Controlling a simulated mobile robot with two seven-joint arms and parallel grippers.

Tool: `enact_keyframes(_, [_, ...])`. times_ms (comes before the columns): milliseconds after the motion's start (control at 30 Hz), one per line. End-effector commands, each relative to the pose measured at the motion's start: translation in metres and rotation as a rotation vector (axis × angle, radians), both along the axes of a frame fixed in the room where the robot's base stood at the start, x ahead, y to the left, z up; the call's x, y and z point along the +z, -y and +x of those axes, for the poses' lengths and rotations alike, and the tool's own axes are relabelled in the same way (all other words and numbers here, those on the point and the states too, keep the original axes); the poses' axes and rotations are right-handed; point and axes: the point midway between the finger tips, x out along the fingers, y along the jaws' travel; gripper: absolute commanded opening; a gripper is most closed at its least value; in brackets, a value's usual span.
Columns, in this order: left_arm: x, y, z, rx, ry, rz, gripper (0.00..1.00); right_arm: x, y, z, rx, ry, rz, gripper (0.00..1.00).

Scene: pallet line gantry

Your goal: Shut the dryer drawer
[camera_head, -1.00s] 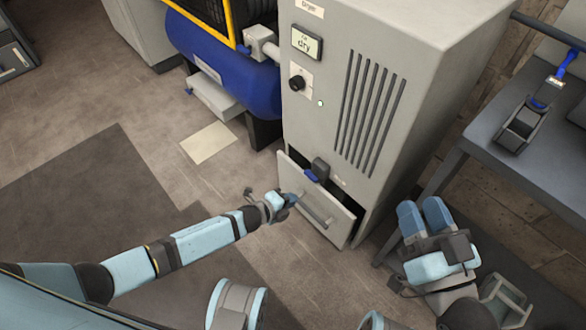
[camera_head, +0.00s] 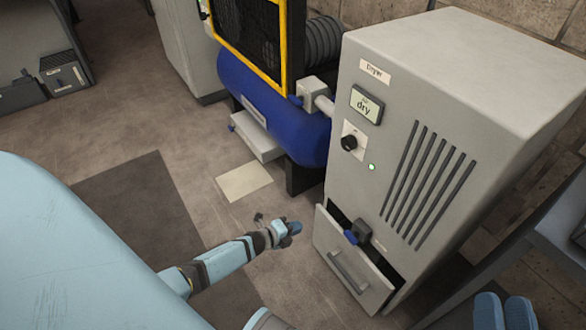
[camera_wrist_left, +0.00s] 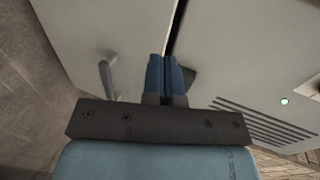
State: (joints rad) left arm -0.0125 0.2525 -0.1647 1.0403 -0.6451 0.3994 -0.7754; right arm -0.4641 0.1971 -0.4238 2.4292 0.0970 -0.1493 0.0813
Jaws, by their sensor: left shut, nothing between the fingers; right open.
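The grey dryer (camera_head: 440,110) stands right of centre in the head view. Its low drawer (camera_head: 335,247) stands slightly out, with a dark gap behind its top edge. A bar handle (camera_head: 347,272) is on the drawer front, and a dark block with a blue tab (camera_head: 357,234) sits at the top edge. My left gripper (camera_head: 294,228) is shut and empty, left of the drawer in the head view. In the left wrist view its fingers (camera_wrist_left: 165,75) appear before the drawer front (camera_wrist_left: 80,30) and the gap; contact cannot be told.
A blue tank (camera_head: 270,110) with a yellow-framed unit stands left of the dryer. A grey table (camera_head: 560,225) is at the right edge. A pale floor plate (camera_head: 244,181) lies left of the drawer. Floor in front is largely clear.

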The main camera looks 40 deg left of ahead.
Motion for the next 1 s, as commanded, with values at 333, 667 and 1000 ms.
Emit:
enact_keyframes(333, [-0.018, 0.024, 0.065, -0.001, 0.001, 0.0, 0.0, -0.038, -0.003, 0.004, 0.032, -0.095, -0.046, 0.4])
enact_keyframes(667, [-0.017, 0.032, 0.086, -0.001, -0.001, 0.001, 0.0, -0.048, -0.004, 0.005, 0.041, -0.132, -0.065, 0.4])
enact_keyframes(1000, [-0.017, 0.034, 0.091, -0.001, 0.001, 0.0, 0.0, -0.052, -0.004, 0.005, 0.042, -0.133, -0.064, 0.4])
